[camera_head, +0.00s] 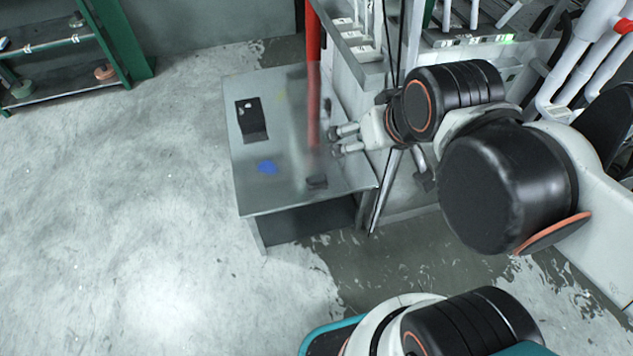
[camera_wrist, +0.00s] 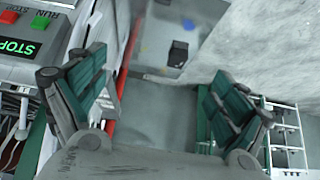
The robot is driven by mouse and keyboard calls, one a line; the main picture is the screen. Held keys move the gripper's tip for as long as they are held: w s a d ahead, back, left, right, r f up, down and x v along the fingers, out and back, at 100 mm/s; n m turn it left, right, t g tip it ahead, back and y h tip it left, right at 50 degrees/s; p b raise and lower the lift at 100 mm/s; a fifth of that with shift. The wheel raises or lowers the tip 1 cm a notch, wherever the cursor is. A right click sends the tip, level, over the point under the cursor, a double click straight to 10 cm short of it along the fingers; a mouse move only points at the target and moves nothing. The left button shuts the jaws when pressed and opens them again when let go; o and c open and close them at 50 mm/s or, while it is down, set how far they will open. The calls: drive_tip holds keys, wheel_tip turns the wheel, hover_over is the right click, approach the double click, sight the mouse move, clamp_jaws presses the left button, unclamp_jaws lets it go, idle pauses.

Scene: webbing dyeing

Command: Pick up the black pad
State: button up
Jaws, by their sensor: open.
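The black pad (camera_head: 251,120) lies flat near the left edge of a grey table (camera_head: 240,175), with small white marks on its upper part. A black shape that appears to be the same pad (camera_wrist: 178,53) shows in the wrist view, beyond and between the fingers. My gripper (camera_head: 338,143) is open and empty, to the right of the pad and apart from it, at the table's right side. Its two green-padded fingers (camera_wrist: 158,85) are spread wide in the wrist view.
A red upright pole (camera_head: 313,75) stands between my gripper and the pad in the head view. A blue patch (camera_head: 267,167) and a small dark object (camera_head: 317,182) are on the table. Machinery (camera_head: 465,40) crowds the right; open floor (camera_head: 130,190) lies left.

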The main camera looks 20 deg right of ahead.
drive_tip(key=w+r+g, duration=0.1)
drive_tip(key=w, duration=0.6)
drive_tip(key=g+p, duration=0.1)
drive_tip(key=g, duration=0.3)
hover_over(317, 178)
wheel_tip(317, 178, down, 26)
drive_tip(key=f, duration=0.1)
wheel_tip(317, 178, down, 26)
drive_tip(key=shift+r+g+b, duration=0.15)
drive_tip(key=shift+g+b, duration=0.85)
drive_tip(key=shift+b, duration=0.15)
drive_tip(key=shift+w+f+b, duration=0.1)
drive_tip(key=shift+f+b, duration=1.35)
drive_tip(key=shift+f, duration=1.2)
drive_tip(key=shift+r, duration=0.1)
